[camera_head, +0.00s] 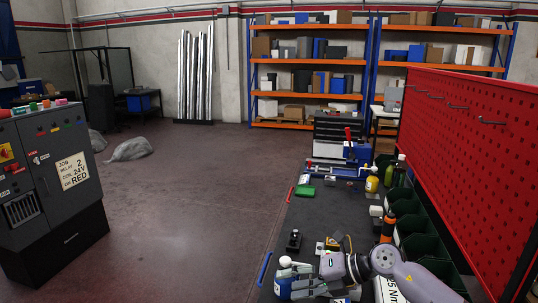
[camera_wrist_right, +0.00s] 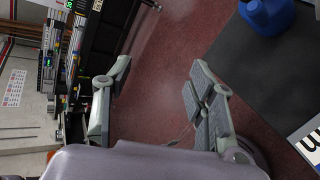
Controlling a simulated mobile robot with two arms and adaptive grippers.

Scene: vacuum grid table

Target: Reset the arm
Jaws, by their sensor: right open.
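My right arm comes in from the lower right of the head view, low over the near end of the dark work table (camera_head: 317,215). Its gripper (camera_head: 308,284) is beside a blue bottle with a white cap (camera_head: 284,283). In the wrist view the right gripper (camera_wrist_right: 160,72) has its two fingers spread wide, with nothing between them but reddish floor behind. Part of a blue container (camera_wrist_right: 266,14) shows at the upper right there, on the dark tabletop. My left gripper is in neither view.
A red pegboard (camera_head: 466,150) with hooks stands along the table's right side, above dark green bins (camera_head: 418,248). Bottles, including a yellow one (camera_head: 372,182), and small tools crowd the table. A grey control cabinet (camera_head: 45,180) stands at left. The floor between is clear.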

